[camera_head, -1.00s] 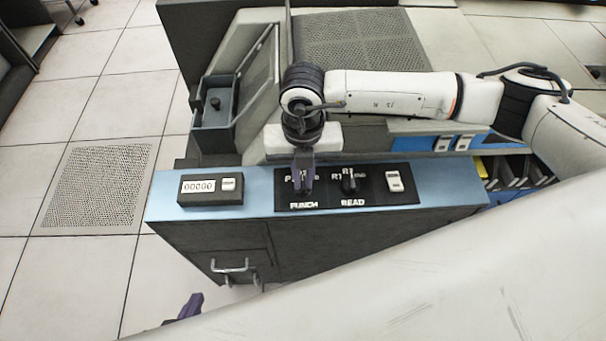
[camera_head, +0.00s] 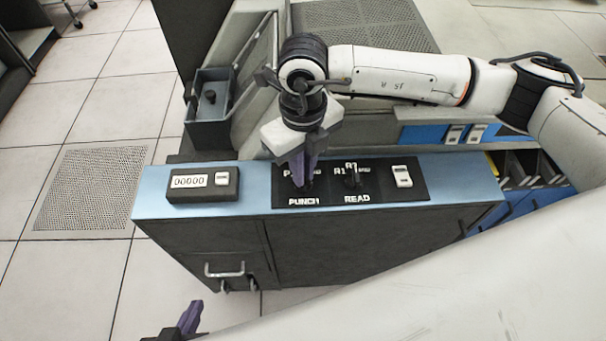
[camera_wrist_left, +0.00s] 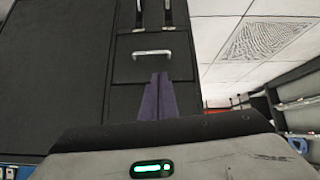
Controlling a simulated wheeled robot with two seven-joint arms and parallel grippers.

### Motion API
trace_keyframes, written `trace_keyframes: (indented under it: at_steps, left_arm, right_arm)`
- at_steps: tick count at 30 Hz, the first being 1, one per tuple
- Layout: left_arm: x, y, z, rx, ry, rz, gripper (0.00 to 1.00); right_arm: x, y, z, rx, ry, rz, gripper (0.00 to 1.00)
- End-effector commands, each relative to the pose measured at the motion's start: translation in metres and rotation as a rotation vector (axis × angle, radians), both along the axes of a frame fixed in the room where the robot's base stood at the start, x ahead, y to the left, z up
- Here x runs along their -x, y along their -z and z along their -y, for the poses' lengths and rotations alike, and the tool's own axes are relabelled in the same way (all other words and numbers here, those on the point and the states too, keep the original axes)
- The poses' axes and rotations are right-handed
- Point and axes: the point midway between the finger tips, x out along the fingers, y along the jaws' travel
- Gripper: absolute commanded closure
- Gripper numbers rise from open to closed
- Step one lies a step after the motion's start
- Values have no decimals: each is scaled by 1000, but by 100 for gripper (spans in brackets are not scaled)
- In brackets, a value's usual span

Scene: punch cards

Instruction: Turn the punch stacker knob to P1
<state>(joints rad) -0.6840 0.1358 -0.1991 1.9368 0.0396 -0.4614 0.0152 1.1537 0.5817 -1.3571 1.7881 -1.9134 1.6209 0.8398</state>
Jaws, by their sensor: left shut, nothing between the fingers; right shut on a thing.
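The control panel (camera_head: 330,200) is a black plate on the blue machine top, with a knob marked PUNCH and one marked READ. My right gripper (camera_head: 304,182) points down over the panel and is shut on the punch knob (camera_head: 309,186), which it mostly hides along with part of the lettering behind. The read knob (camera_head: 352,180) stands free to its right, with R1 and R2 lettering. My left gripper (camera_head: 190,318) is at the bottom of the head view, away from the panel. In the left wrist view its purple fingers (camera_wrist_left: 157,98) are together and empty.
A counter box (camera_head: 203,184) reading zeros stands left of the panel. A white switch (camera_head: 402,176) is at the panel's right end. A cabinet front with a handle (camera_head: 225,270) lies below; the handle also shows in the left wrist view (camera_wrist_left: 152,54). Card trays (camera_head: 515,170) are at right.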

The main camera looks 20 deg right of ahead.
Motion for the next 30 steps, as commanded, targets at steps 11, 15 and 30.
trace_keyframes:
  at_steps: [11,15,30]
  left_arm:
    - [-3,7,9,9,11,9,100]
    - [-5,6,9,10,11,14,100]
    - [-3,8,8,8,10,8,100]
  right_arm:
    - [0,0,0,0,-162,0,100]
    - [0,-1,0,0,-181,0,100]
    - [0,-1,0,0,-185,1,74]
